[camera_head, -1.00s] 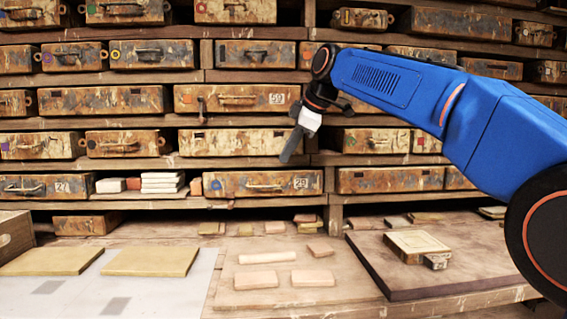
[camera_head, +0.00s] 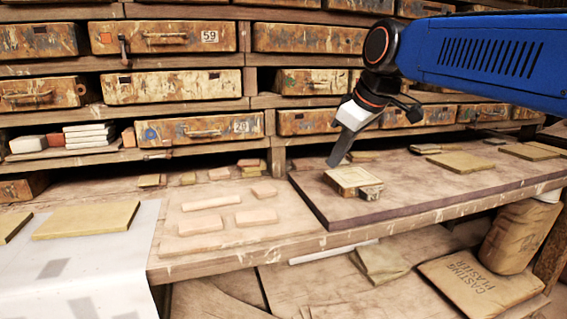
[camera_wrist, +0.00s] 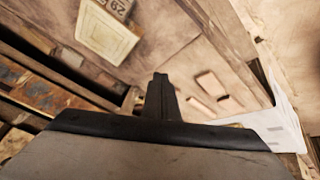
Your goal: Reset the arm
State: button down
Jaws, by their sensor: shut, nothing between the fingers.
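My gripper (camera_head: 338,158) is shut and empty. It points down and a little left, above the back edge of the dark raised board on the bench. A cream tile press block (camera_head: 353,179) with a small piece at its front right corner lies on that board, just below and right of my fingertips; they look apart from it. In the wrist view my shut fingers (camera_wrist: 161,98) show at the centre, with the cream block (camera_wrist: 104,32) at the upper left.
Shelves of worn drawers (camera_head: 175,86) stand behind the bench. Several pinkish tiles (camera_head: 257,216) lie left of the dark board (camera_head: 400,207). An ochre slab (camera_head: 86,220) lies on a white sheet (camera_head: 100,262). A plaster bag (camera_head: 480,287) sits below the bench.

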jog(key=s+d+f+m+h, duration=0.1)
jog(key=s+d+f+m, duration=0.2)
jog(key=s+d+f, duration=0.2)
jog(key=s+d+f+m+h, duration=0.1)
jog(key=s+d+f+m, duration=0.2)
jog(key=s+d+f, duration=0.3)
jog(key=s+d+f+m+h, duration=0.1)
jog(key=s+d+f+m, duration=0.3)
jog(key=s+f, duration=0.8)
notch_tip(320, 180, down, 4)
jog(key=shift+s+d+f, duration=0.1)
jog(key=shift+s+d, duration=0.15)
jog(key=shift+d, duration=0.7)
